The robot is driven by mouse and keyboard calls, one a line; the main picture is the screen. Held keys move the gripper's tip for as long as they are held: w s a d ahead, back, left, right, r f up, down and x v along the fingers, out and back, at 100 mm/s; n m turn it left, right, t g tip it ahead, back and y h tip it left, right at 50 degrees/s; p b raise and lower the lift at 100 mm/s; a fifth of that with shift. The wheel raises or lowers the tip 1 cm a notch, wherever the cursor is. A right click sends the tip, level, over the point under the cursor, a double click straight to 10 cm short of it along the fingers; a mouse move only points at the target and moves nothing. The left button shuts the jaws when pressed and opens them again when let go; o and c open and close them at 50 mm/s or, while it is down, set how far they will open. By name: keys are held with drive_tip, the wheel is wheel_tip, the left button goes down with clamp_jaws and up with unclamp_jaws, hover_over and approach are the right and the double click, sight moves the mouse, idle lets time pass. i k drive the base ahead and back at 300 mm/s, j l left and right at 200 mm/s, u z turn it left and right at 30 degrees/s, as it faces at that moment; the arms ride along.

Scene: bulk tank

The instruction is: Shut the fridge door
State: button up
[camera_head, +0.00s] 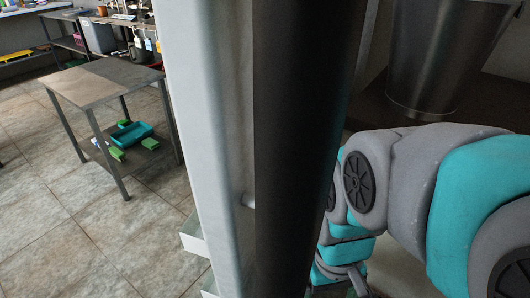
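The fridge door (215,120) stands open and is seen nearly edge-on, close to the camera, filling the middle of the view. It has a pale inner side and a wide dark vertical strip (305,120). White door bins (193,238) stick out at its lower left. The fridge body cannot be made out. My grey and teal arm comes in from the right and bends down on the right side of the door. My gripper is not clearly visible; the arm's far end drops to the bottom edge, partly behind the door. Contact with the door cannot be told.
A metal bucket (440,60) stands on a dark surface at the upper right. At the left is a metal table (105,80), with a teal tray (132,134) and green items on its lower shelf. A cluttered bench stands behind. The tiled floor (50,220) at lower left is clear.

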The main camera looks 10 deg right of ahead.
sight(206, 45)
drive_tip(key=k+l+z, duration=0.15)
drive_tip(key=k+l, duration=0.6)
drive_tip(key=k, duration=0.1)
